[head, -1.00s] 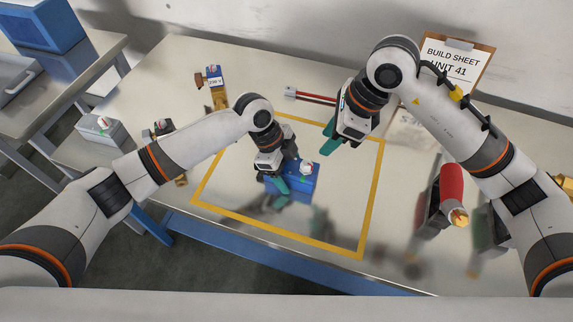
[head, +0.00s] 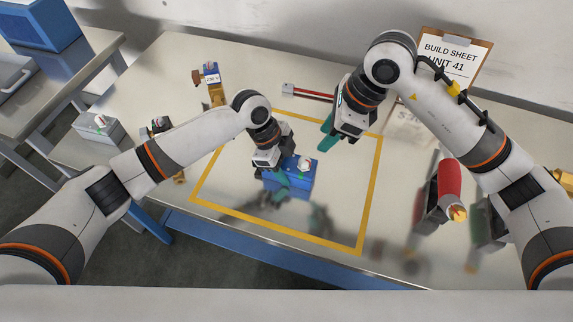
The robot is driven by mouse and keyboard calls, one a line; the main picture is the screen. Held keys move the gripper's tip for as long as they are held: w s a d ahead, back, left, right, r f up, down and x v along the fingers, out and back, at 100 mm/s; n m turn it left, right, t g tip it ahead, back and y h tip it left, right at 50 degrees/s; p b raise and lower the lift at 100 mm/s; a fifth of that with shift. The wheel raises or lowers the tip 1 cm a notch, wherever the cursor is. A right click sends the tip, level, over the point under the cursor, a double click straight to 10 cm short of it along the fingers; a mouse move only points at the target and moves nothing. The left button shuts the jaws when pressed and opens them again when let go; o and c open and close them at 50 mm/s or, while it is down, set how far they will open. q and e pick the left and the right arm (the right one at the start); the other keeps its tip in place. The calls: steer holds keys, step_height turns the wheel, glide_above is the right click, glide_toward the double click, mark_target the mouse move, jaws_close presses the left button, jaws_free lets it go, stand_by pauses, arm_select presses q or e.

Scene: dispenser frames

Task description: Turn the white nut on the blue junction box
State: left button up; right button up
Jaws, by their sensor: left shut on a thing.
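The blue junction box (head: 301,184) sits inside the yellow outline near the middle of the table. The white nut (head: 304,164) shows on top of it, towards the right, with a small red mark. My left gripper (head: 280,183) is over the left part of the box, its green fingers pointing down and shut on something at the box. The arm and hand hide part of the box, and I cannot see exactly what the fingers hold. My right gripper (head: 328,138) is in the air behind and right of the box, apart from it. Its finger gap is not clear.
A grey box with a white knob (head: 98,127) sits at the left. A blue and gold device (head: 211,84) stands at the back left. A red-wire piece (head: 310,95) lies behind. A red cylindrical tool (head: 451,183) stands at the right. The outlined area's front is clear.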

mark_target(305, 159)
stand_by(0.3)
steer(key=shift+o, duration=1.1)
steer(key=a+r+n+h, duration=0.3)
steer(key=a+n+h, duration=0.1)
steer(key=n, duration=0.1)
steer(key=shift+g, duration=0.3)
steer(key=f, duration=1.2)
steer(key=shift+w, duration=0.4)
steer(key=shift+c, duration=0.4)
steer(key=c, duration=0.9)
